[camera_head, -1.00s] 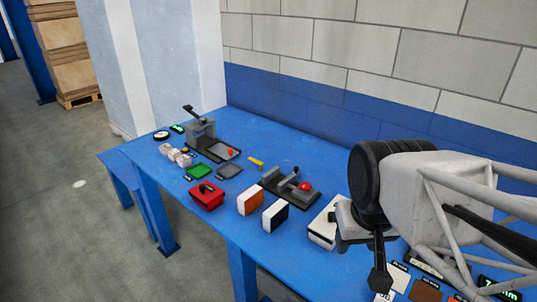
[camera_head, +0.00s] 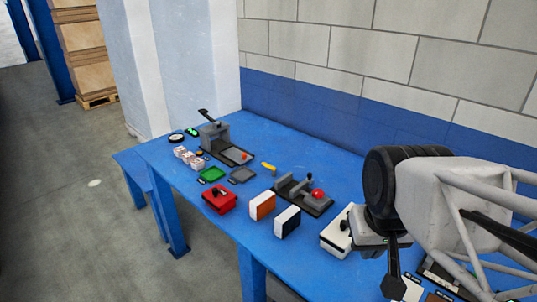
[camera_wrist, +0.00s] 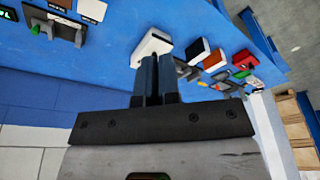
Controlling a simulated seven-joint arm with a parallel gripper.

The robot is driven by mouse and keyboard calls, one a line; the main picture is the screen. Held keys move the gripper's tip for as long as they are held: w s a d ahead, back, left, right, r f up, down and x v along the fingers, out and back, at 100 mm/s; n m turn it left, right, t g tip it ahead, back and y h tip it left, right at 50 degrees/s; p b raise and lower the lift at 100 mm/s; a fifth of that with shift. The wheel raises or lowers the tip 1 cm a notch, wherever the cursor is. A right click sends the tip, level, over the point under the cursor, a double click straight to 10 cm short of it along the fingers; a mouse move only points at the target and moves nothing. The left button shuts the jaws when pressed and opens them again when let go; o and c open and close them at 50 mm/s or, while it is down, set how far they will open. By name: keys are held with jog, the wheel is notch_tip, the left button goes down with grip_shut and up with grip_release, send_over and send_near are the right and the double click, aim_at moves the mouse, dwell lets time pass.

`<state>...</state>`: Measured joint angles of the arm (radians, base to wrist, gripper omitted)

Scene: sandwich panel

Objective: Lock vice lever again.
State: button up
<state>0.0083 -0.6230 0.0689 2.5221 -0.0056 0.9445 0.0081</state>
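A grey fixture with a red ball knob and a short black-topped lever (camera_head: 303,192), which looks like the vice, sits mid-table. Whether its lever is locked is too small to tell. A second grey fixture with a black lever raised to the upper left (camera_head: 214,132) stands at the table's far end. My gripper (camera_head: 393,284) hangs at the right, well apart from both, over the near right part of the table. In the wrist view its two fingers (camera_wrist: 155,62) are close together with nothing visible between them.
A white box with a black top part (camera_head: 336,236) lies just left of my gripper. A block wall (camera_head: 370,60) runs behind the blue table.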

jog(key=w+r+n, duration=0.1)
jog(key=w, duration=0.5)
jog(key=w+a+r+y, duration=0.1)
jog(key=w+r, duration=0.1)
jog(key=w, duration=0.5)
jog(key=w+a+r+n+g, duration=0.1)
jog(key=w+r, duration=0.1)
jog(key=w, duration=0.5)
jog(key=shift+r+n+y, duration=0.2)
jog(key=shift+n+y, duration=0.1)
grip_shut()
jog(key=w+a+f+n+g+y, duration=0.1)
jog(key=w+f+n, duration=0.15)
jog(key=w, duration=1.05)
jog(key=w+a+f+n+y, duration=0.1)
jog(key=w+f, duration=0.3)
jog(key=w, duration=0.9)
jog(key=w+a+f+n+g+y, duration=0.15)
jog(key=w+f, duration=0.25)
jog(key=w, duration=0.9)
jog(key=w+f+n+y, duration=0.2)
jog(key=w+f, duration=1.4)
jog(key=w, duration=0.1)
jog(key=shift+w+a+n, duration=0.2)
jog(key=shift+w+n, duration=0.05)
jog(key=shift+n, duration=0.15)
jog(key=shift+a+f, duration=0.1)
jog(key=shift+f, duration=0.1)
